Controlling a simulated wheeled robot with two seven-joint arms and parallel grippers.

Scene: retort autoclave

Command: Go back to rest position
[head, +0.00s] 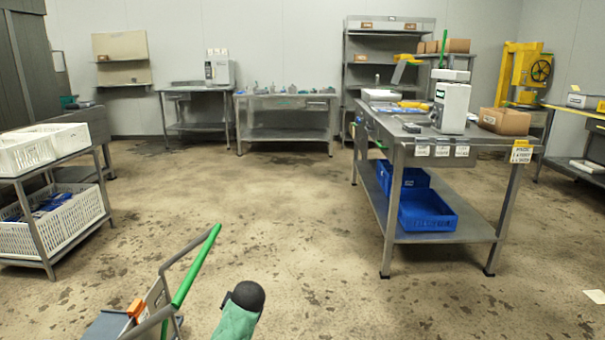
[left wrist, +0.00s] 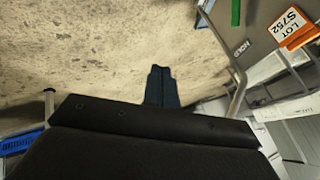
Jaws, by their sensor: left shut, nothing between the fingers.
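My left gripper (left wrist: 160,72) shows in the left wrist view, with its dark fingers together and nothing between them. Behind the fingertips is only bare, stained floor. The gripper is apart from the cart (left wrist: 262,35) on the right of that view. The cart carries an orange-edged tag (left wrist: 288,25) reading LOT S752 and a HOLD label. In the head view, a green sleeve with a dark rounded end (head: 238,312) stands at the bottom centre; I cannot tell which part it is. My right gripper is in neither view.
The cart's green handle (head: 195,265) rises at the lower left of the head view. A steel table (head: 470,143) with blue crates (head: 425,212) below stands right of centre. A rack with white baskets (head: 60,232) stands left. The middle floor is clear.

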